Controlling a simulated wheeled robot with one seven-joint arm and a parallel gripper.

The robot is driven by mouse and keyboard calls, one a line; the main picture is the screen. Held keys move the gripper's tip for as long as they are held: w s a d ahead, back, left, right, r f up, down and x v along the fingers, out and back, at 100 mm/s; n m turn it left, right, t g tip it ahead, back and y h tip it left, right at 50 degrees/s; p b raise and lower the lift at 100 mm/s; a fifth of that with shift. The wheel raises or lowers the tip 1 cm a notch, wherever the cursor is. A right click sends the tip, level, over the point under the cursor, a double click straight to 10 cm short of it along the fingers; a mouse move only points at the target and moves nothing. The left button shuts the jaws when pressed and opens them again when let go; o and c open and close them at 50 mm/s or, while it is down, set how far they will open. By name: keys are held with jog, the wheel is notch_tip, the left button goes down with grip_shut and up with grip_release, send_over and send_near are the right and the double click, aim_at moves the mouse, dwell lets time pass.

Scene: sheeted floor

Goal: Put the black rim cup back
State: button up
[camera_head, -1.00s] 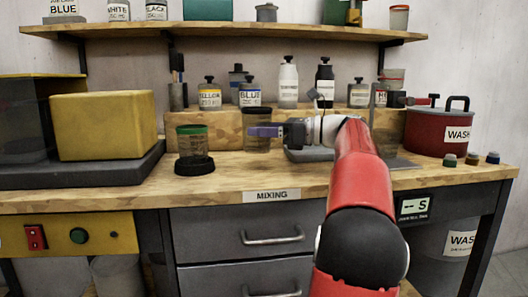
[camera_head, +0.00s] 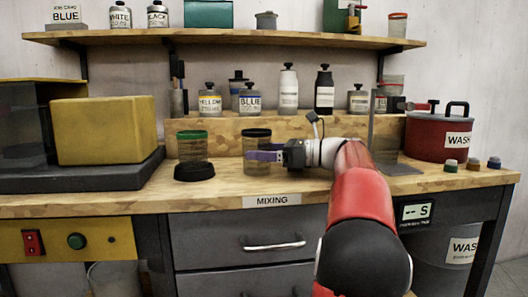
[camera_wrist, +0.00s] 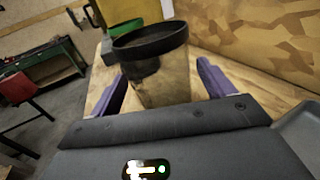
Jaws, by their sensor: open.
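The black rim cup (camera_head: 257,155) is a clear, brownish cup with a thick black rim. It stands upright on the bench top, right of a green-rimmed cup (camera_head: 192,148). My gripper (camera_head: 264,156) reaches in from the right at mid-height of the cup. In the wrist view the cup (camera_wrist: 160,82) is between my purple fingers (camera_wrist: 162,88), with a visible gap on the right side. The fingers are open. I cannot tell whether the left finger touches the cup. The cup's base is hidden in the wrist view.
A black ring-like piece (camera_head: 194,171) lies before the green-rimmed cup. A wooden riser (camera_head: 228,135) with several bottles is close behind. A yellow box (camera_head: 105,130) stands left, a red WASH pot (camera_head: 440,136) right. The bench front (camera_head: 232,192) near the MIXING label is clear.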

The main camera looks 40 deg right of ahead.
jog(key=shift+r, duration=0.1)
jog(key=shift+s+d, duration=0.2)
jog(key=shift+s, duration=0.1)
jog(key=p+v, duration=0.1)
jog(key=v, duration=1)
jog(key=shift+s+d, duration=0.1)
jog(key=shift+s, duration=0.05)
